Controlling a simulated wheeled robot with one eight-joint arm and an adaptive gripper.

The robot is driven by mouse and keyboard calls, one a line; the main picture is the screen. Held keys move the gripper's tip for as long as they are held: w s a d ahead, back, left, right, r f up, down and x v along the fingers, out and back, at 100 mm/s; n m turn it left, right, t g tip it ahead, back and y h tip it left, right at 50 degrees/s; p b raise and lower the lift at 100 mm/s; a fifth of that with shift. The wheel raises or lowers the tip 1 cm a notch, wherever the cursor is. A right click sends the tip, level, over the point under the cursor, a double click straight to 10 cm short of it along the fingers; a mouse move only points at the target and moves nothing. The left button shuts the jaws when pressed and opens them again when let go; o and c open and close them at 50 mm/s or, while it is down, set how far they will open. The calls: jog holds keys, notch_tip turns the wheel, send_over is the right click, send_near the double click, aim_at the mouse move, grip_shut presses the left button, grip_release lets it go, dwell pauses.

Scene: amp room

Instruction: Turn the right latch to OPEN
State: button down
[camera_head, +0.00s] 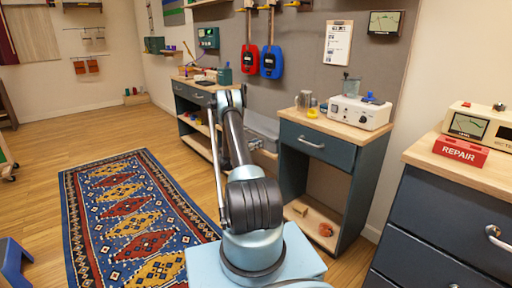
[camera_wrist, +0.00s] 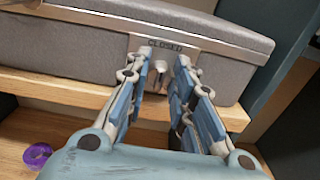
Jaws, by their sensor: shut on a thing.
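A grey case (camera_wrist: 70,50) with a metal rim lies on a wooden shelf in the wrist view. A metal latch plate (camera_wrist: 166,45) marked "CLOSED" is on its front. The small silver latch (camera_wrist: 159,69) is below the word. My gripper (camera_wrist: 160,74) is at the case front, its two fingers on either side of the latch and shut on it. Only this one latch shows; the other part of the case front is out of view.
A purple ring-shaped thing (camera_wrist: 37,155) lies on the lower wooden surface left of my gripper. A dark blue cabinet side (camera_wrist: 275,65) stands close on the right. In the head view a blue cabinet (camera_head: 318,150) stands right of my arm; a patterned rug (camera_head: 130,205) covers floor to the left.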

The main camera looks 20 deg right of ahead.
jog(key=shift+d+m, duration=0.1)
jog(key=shift+m, duration=0.2)
jog(key=shift+s+d+f+m, duration=0.1)
jog(key=shift+m, duration=2.75)
jog(key=shift+s+d+f+m, duration=0.1)
jog(key=shift+s+m, duration=0.05)
jog(key=shift+m, duration=2.65)
jog(key=shift+s+f+m, duration=0.1)
jog(key=shift+m, duration=2.75)
jog(key=shift+a, duration=0.1)
jog(key=c, duration=1.4)
grip_release()
jog(key=shift+f, duration=0.1)
jog(key=shift+c, duration=0.2)
jog(key=shift+a, duration=0.1)
